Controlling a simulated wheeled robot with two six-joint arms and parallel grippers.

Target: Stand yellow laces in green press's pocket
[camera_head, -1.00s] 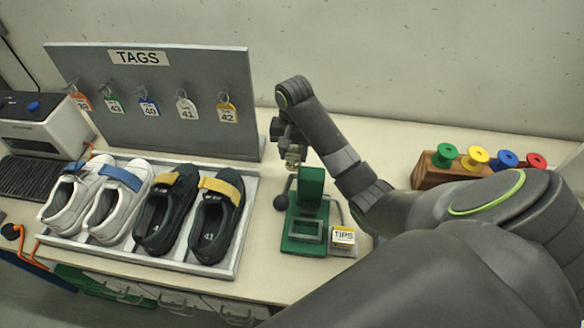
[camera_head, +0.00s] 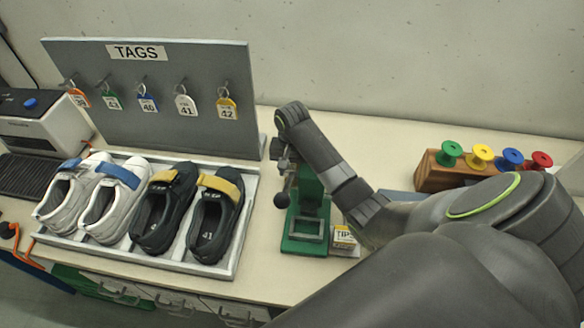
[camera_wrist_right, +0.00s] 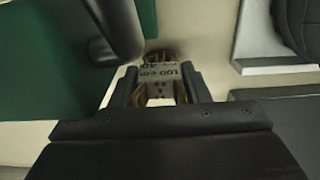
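The green press (camera_head: 304,241) stands on the bench, its upper part partly hidden by my right arm. It has a dark ball-ended lever on its left and a square-framed pocket low at the front. My right gripper (camera_head: 284,162) is at the press's upper left, pointing down. In the right wrist view my right gripper (camera_wrist_right: 160,88) is shut on the laces (camera_wrist_right: 162,58), a brownish-yellow bundle with a printed white band. Green press surface lies left of the fingers there, with a dark rod close to the left finger. My left gripper is not in view.
A tray (camera_head: 226,262) of white and dark shoes stands left of the press. A TIPS box (camera_head: 343,237) sits at its right. A tag board (camera_head: 190,125) stands behind the tray. A wooden rack (camera_head: 432,177) with coloured spools is at the right.

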